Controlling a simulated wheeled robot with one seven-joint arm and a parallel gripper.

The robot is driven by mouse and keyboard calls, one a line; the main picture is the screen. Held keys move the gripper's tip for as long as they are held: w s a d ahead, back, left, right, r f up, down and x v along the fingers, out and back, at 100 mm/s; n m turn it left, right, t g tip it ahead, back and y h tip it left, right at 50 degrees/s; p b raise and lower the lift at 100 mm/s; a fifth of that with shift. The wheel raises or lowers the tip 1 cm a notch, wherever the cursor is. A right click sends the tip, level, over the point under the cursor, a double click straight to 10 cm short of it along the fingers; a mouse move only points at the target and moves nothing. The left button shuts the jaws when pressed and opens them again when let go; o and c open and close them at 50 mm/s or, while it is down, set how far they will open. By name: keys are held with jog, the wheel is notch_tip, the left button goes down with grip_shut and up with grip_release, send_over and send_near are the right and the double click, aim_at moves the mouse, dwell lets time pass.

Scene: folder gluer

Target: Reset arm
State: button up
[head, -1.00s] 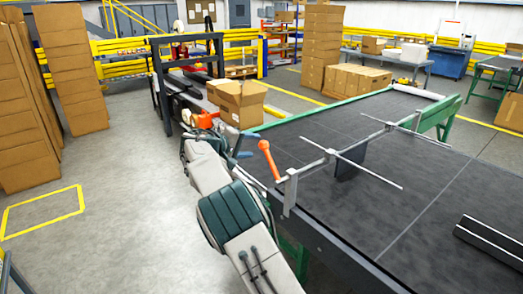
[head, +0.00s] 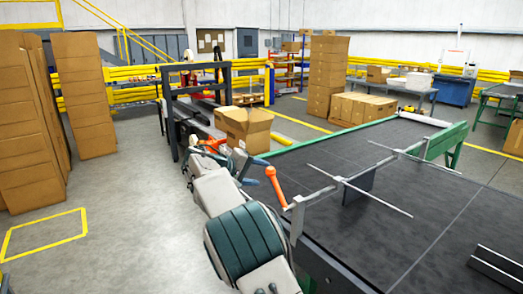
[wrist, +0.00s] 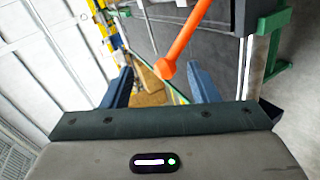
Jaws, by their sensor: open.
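My gripper (head: 256,171) is at the left edge of the dark conveyor bed in the head view, with my arm stretched out from the bottom of the picture. An orange handle (head: 276,187) on a metal bracket is just right of the fingers in the head view.
The conveyor bed (head: 420,220) fills the right, with thin metal rods (head: 385,198) across it. An open carton (head: 247,127) stands beyond my gripper, near a dark machine frame (head: 168,115). Stacked cartons (head: 85,95) stand at left. The grey floor (head: 125,210) between is clear.

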jog(key=s+d+m+g+y, duration=0.3)
jog(key=s+d+g+y, duration=0.2)
jog(key=s+d, duration=1.2)
jog(key=s+d+f+m+y, duration=0.1)
jog(key=s+f+y, duration=0.1)
jog(key=s, duration=1.1)
jog(key=s+d+f+m+y, duration=0.1)
jog(key=s+f, duration=0.4)
jog(key=s, duration=0.8)
jog(key=shift+d+m+y, duration=0.4)
jog(key=shift+d+y, duration=0.25)
jog(key=shift+y, duration=0.45)
jog(key=shift+f, duration=0.1)
